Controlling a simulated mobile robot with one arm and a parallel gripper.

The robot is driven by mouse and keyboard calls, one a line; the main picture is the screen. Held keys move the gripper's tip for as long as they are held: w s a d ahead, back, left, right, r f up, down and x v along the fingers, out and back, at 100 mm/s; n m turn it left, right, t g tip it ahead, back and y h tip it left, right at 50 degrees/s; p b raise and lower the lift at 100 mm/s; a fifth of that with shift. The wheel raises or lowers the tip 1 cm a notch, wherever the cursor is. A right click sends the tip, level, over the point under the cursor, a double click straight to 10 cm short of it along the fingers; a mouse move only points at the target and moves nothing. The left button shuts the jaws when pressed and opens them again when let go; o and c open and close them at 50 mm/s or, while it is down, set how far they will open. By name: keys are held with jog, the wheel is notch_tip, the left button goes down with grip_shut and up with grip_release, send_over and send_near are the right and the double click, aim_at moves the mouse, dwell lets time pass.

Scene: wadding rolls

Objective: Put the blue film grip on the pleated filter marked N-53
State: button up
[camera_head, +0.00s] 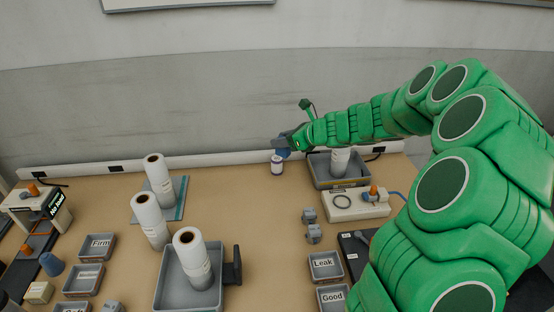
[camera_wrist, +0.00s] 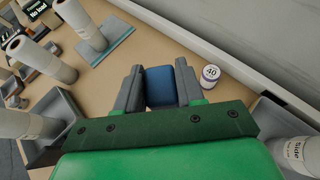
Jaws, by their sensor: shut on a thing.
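My gripper (camera_head: 283,145) is shut on the blue film grip (camera_wrist: 159,86), a blue block between the two grey fingers in the wrist view. It also shows as a small blue patch (camera_head: 284,153) under the fingers in the head view. I hold it above the far part of the table, close to a small white cylinder with a dark band (camera_head: 277,166). In the wrist view this cylinder (camera_wrist: 211,73) stands just right of the fingers, apart from them, and its top reads "40". I cannot make out the mark N-53 on anything.
Another grey tray (camera_head: 318,172) with a roll is right of my gripper. A wall rail (camera_head: 200,163) runs behind. The table's middle is clear.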

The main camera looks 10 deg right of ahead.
jog(key=shift+w+d+r+m, duration=0.15)
jog(key=shift+w+r+m, duration=0.15)
jog(key=shift+m, duration=0.1)
jog(key=shift+w+f+t+h, duration=0.25)
jog(key=shift+w+t+h, duration=0.05)
jog(key=shift+w, duration=0.2)
jog(key=w+f, duration=0.4)
jog(key=w, duration=0.4)
send_over(277, 158)
jog(key=shift+w+f, duration=0.15)
jog(key=shift+f, duration=4.1)
jog(key=shift+f, duration=0.1)
jog(key=o, duration=1)
